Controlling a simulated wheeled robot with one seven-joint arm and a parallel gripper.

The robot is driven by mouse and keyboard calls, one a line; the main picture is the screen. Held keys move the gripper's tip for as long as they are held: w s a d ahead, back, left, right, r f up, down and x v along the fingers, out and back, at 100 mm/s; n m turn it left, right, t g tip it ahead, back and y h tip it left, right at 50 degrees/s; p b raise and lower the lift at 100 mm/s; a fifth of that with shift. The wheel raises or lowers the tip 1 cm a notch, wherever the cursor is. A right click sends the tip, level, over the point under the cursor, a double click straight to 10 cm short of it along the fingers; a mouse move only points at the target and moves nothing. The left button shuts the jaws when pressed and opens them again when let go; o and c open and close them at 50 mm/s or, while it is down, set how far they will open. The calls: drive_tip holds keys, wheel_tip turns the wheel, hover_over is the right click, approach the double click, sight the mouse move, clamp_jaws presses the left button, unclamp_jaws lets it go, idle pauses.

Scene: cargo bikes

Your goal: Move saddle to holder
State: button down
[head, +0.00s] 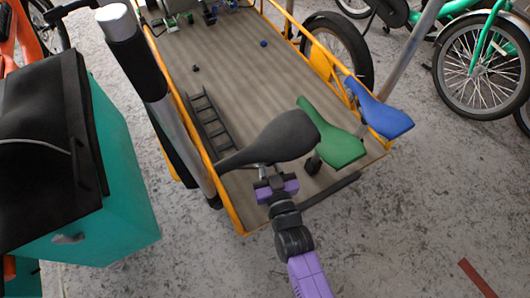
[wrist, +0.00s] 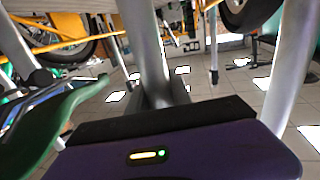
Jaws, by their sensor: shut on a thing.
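A black saddle (head: 278,138) is above the front end of the cargo bed in the head view, its narrow nose pointing left. My purple gripper (head: 274,182) is directly below it in the picture and shut on it; the saddle hides the contact. A green saddle (head: 333,145) is just right of the black one, with a short dark post under it. A blue saddle (head: 382,112) is farther right. In the wrist view, the green saddle (wrist: 48,128) is at the left, with the blue saddle (wrist: 45,98) behind it. I cannot identify the holder with certainty.
The wooden cargo bed (head: 230,60) has an orange frame and carries a black ladder-like rack (head: 207,120) and small loose items.

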wheel_tip(320, 180, down, 7)
drive_tip(key=b, duration=0.6)
idle(3.1)
drive_tip(key=shift+f, duration=0.1)
drive_tip(key=c, duration=1.2)
unclamp_jaws()
drive_tip(key=shift+o, duration=0.6)
drive_tip(key=p+v, duration=0.2)
drive_tip(key=v, duration=0.5)
drive_tip(key=shift+s+d, duration=0.15)
drive_tip(key=shift+s, duration=0.25)
